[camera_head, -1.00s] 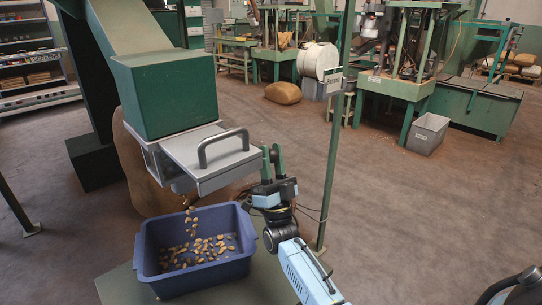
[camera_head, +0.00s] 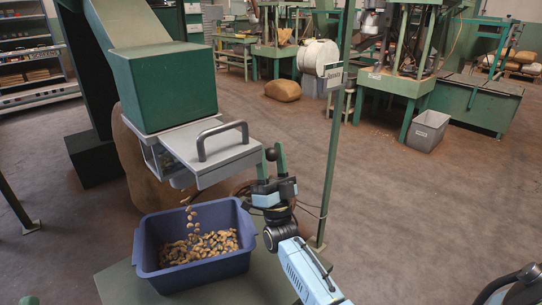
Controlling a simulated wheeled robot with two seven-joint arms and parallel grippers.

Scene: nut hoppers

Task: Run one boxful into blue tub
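The blue tub (camera_head: 195,282) stands below the green hopper (camera_head: 165,90) and its grey metal box (camera_head: 207,155), which has a raised handle (camera_head: 222,137). Nuts fall in a thin stream (camera_head: 191,215) from under the box into the tub. A heap of nuts (camera_head: 200,246) covers the tub's floor, below its rim. My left gripper is out of view.
The tub rests on a green stand (camera_head: 268,285). A thin green post (camera_head: 332,165) rises just right of my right gripper. A brown sack (camera_head: 150,190) is behind the box. Open floor (camera_head: 430,210) lies to the right.

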